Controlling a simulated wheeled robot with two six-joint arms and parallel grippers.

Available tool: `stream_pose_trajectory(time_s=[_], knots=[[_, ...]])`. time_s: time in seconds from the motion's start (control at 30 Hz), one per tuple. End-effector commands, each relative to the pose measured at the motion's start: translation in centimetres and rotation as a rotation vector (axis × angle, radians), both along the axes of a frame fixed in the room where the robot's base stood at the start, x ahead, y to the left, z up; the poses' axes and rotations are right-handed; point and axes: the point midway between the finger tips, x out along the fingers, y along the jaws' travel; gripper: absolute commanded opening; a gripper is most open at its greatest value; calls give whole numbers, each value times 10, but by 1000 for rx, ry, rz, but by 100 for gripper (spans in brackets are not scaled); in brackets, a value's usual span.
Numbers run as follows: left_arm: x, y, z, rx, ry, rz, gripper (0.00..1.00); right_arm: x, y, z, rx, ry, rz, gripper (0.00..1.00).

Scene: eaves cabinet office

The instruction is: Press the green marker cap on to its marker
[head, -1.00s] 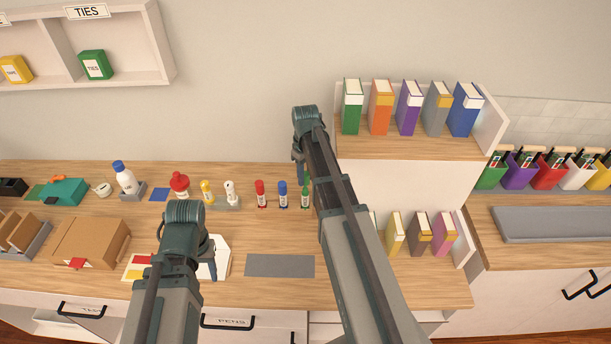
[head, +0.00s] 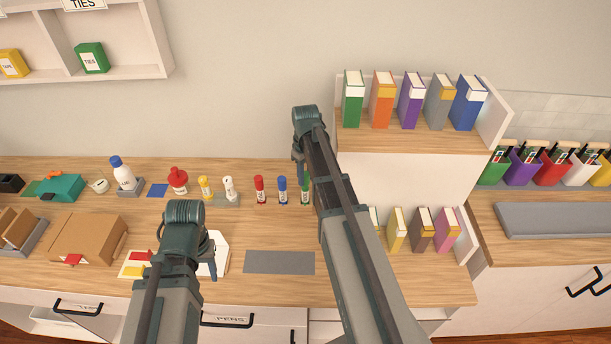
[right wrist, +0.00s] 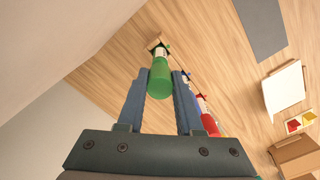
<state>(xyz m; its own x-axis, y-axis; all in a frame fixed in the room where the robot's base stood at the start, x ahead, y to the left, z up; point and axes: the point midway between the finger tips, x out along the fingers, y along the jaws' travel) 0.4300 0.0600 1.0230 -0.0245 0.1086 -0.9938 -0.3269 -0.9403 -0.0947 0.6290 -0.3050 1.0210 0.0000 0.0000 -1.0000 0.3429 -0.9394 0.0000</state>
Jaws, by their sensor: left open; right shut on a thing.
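The green marker (head: 306,190) stands upright at the right end of a row of markers, partly hidden by my right arm. My right gripper (head: 299,172) is just above and beside it. In the right wrist view, my right gripper (right wrist: 161,82) is shut on the green cap (right wrist: 160,80), with a finger on each side. The white marker body (right wrist: 157,52) shows beyond the cap, in line with it. I cannot tell whether the cap is fully seated. My left gripper (head: 211,262) is open and empty over the front of the desk, mostly hidden by its own arm.
A red marker (head: 259,190) and a blue marker (head: 282,190) stand close to the left. A grey mat (head: 279,262) lies clear in front. A bookshelf (head: 400,150) rises just right of my right arm. A cardboard box (head: 88,240) sits at left.

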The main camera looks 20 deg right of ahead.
Motion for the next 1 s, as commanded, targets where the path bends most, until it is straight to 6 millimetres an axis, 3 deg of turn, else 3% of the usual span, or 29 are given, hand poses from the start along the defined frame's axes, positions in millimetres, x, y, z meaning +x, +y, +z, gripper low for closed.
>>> stream_pose_trajectory(time_s=[0.9, 0.93, 1.0], knots=[[0, 0, -23, 0, 0, 0, 50, 0, 0, -23, 0, 0, 0, 0], [0, 0, -22, 0, 0, 0, 50, 0, 0, -22, 0, 0, 0, 38], [0, 0, -22, 0, 0, 0, 50, 0, 0, -22, 0, 0, 0, 51]])
